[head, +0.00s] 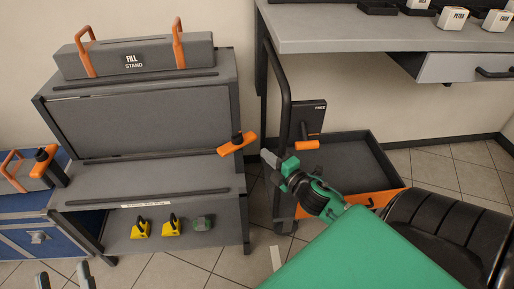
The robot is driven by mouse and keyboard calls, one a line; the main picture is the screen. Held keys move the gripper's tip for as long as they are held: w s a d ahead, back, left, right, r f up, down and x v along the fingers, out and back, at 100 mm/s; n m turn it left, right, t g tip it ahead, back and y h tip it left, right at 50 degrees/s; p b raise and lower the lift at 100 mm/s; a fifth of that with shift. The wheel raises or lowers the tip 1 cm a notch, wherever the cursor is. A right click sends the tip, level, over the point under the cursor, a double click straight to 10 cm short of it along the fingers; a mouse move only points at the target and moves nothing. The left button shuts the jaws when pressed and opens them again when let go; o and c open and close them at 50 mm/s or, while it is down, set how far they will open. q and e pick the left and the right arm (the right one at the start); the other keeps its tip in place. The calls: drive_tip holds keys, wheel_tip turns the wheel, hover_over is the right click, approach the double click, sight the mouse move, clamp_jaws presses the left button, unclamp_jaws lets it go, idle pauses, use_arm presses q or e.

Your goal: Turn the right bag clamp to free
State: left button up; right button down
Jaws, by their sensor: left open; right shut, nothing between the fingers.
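The grey fill stand (135,122) is at the left, labelled "FILL STAND" on its upper bar. An orange clamp handle (237,146) on a dark pivot sits at its right side, tilted up to the right. Another orange clamp handle (42,160) on a dark pivot is at the left side. My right gripper (266,157) is shut and empty, just right of and slightly below the right handle's end. A small gap shows between them. My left gripper (64,276) is open and empty at the bottom left edge, only its fingertips showing.
A dark plate (306,117) marked "FREE" with an orange lever (307,145) is behind my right gripper, above a dark tray (345,158). A grey table (400,33) is top right. Yellow items (140,229) lie on the lower shelf.

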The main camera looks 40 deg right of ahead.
sight(252, 140)
drive_tip(key=w, duration=0.3)
drive_tip(key=shift+w+b, duration=0.3)
drive_tip(key=shift+w, duration=0.05)
use_arm(q)
drive_tip(key=shift+s+a+r+t, duration=0.25)
drive_tip(key=shift+r+t, duration=0.2)
drive_tip(key=shift+r, duration=0.15)
drive_tip(key=shift+s+a+r+t, duration=0.2)
drive_tip(key=shift+r+t, duration=0.2)
drive_tip(key=shift+r, duration=0.25)
drive_tip(key=shift+s+a+r+t, duration=0.25)
drive_tip(key=shift+r+t, duration=0.2)
drive_tip(key=shift+r, duration=0.15)
use_arm(e)
drive_tip(key=shift+w, duration=0.9)
drive_tip(key=shift+w+d+r+p, duration=0.1)
drive_tip(key=shift+w+d+p, duration=0.1)
drive_tip(key=shift+p, duration=0.25)
use_arm(q)
drive_tip(key=f+g, duration=0.1)
drive_tip(key=w+d+f+g, duration=0.1)
drive_tip(key=f, duration=0.1)
drive_tip(key=f+g, duration=0.1)
drive_tip(key=shift+w+d+f, duration=0.25)
drive_tip(key=shift+d+f, duration=0.1)
drive_tip(key=shift+g, duration=0.3)
use_arm(e)
drive_tip(key=shift+d, duration=0.1)
